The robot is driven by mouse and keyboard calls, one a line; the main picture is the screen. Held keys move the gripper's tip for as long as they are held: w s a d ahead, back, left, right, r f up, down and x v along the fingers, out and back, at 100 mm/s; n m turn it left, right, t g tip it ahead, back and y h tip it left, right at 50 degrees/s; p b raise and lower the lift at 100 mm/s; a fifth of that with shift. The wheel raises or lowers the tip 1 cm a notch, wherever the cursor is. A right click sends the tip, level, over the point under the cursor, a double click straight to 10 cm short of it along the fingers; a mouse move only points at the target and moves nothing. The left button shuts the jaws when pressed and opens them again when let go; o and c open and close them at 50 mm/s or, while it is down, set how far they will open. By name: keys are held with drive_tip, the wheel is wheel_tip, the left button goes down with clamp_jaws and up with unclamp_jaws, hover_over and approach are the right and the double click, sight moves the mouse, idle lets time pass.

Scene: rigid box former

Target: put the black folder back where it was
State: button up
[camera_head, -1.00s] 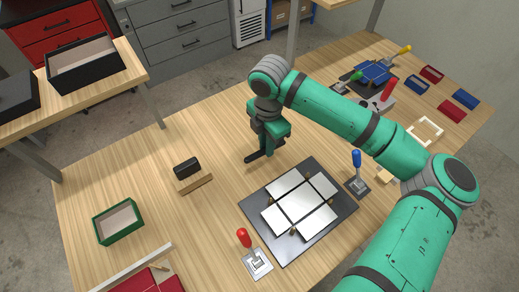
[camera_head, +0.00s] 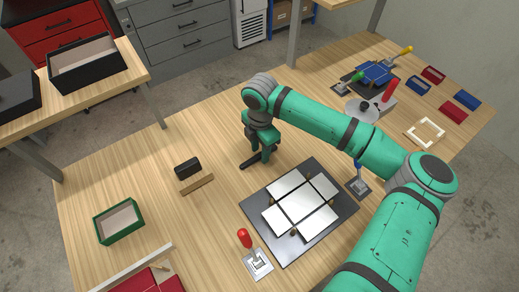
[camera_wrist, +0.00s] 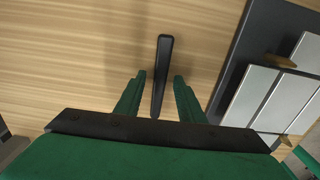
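The black folder (camera_wrist: 164,70) is a slim dark bar. In the wrist view it lies lengthwise between my two fingers, with a gap showing on each side. In the head view its dark end (camera_head: 248,163) shows low beside my fingers, at the table top left of the dark board. My gripper (camera_head: 262,155) points down over it; in the wrist view the green fingers (camera_wrist: 160,77) are apart. The folder's near end is close to the palm. I cannot tell whether it rests fully on the wood.
A dark board (camera_head: 338,222) with white panels lies just right of the gripper. A black block (camera_head: 187,168) with a wooden strip (camera_head: 196,184) and a green box (camera_head: 118,221) are to the left. A red-handled clamp (camera_head: 257,262) stands in front. Bare wood lies between.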

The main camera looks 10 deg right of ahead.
drive_tip(key=shift+d, duration=0.15)
wheel_tip(320, 180, up, 10)
drive_tip(key=shift+r, duration=0.25)
idle(0.4)
drive_tip(key=shift+s, duration=0.1)
